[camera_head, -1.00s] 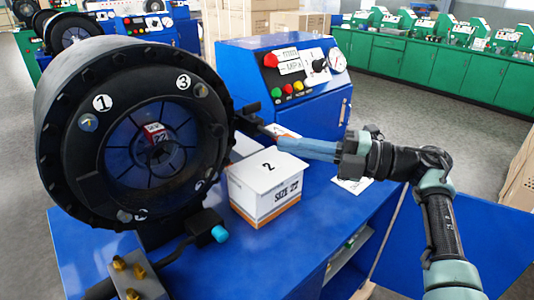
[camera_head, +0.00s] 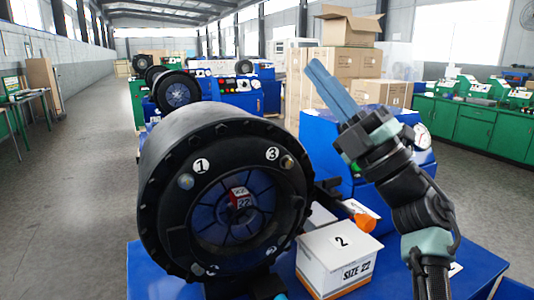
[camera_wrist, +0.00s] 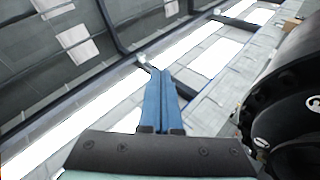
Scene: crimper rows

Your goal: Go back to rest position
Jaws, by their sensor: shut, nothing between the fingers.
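My gripper (camera_head: 318,68) is raised at the upper middle right of the head view, its long blue fingers pointing up and to the left. The fingers are together with nothing between them. In the wrist view the shut fingers (camera_wrist: 160,85) point at the roof and windows. The black round crimper head (camera_head: 160,215) stands to the left of and below my gripper, apart from it. A red and white block marked 22 (camera_head: 240,198) sits at its centre.
A white box marked 2 and SIZE 22 (camera_head: 338,262) stands on the blue bench, right of the crimper. An orange-tipped part (camera_head: 364,222) is behind it. The blue control cabinet (camera_head: 318,130) is partly hidden by my arm. Stacked cartons (camera_head: 338,68) stand behind.

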